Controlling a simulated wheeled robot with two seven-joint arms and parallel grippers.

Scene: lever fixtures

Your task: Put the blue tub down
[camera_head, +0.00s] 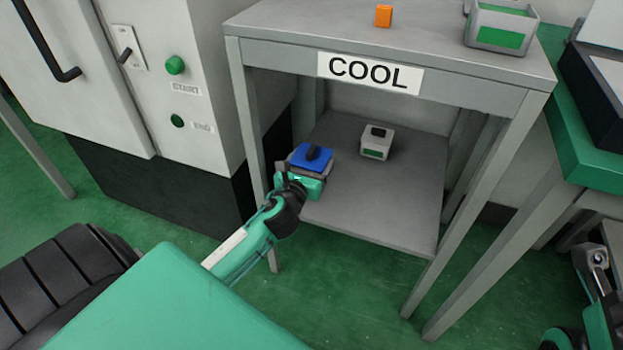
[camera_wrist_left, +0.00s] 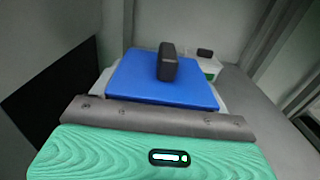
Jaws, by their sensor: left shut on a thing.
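The blue tub (camera_head: 312,157) has a blue lid with a dark upright knob and a pale body. It is at the left front part of the lower shelf (camera_head: 400,205) under the COOL sign (camera_head: 370,73). Whether its base touches the shelf is hidden. My left gripper (camera_head: 308,181) is shut on the near side of the tub. In the left wrist view the blue lid (camera_wrist_left: 135,82) sits level just beyond the gripper's grey edge. The fingertips are hidden.
A pale tub with a green label (camera_head: 376,143) stands on the shelf right of the blue one. Table legs flank the shelf. An orange block (camera_head: 383,16) and a green-labelled bin (camera_head: 500,27) stand on top. A white cabinet (camera_head: 170,60) is at left. The shelf's right front is clear.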

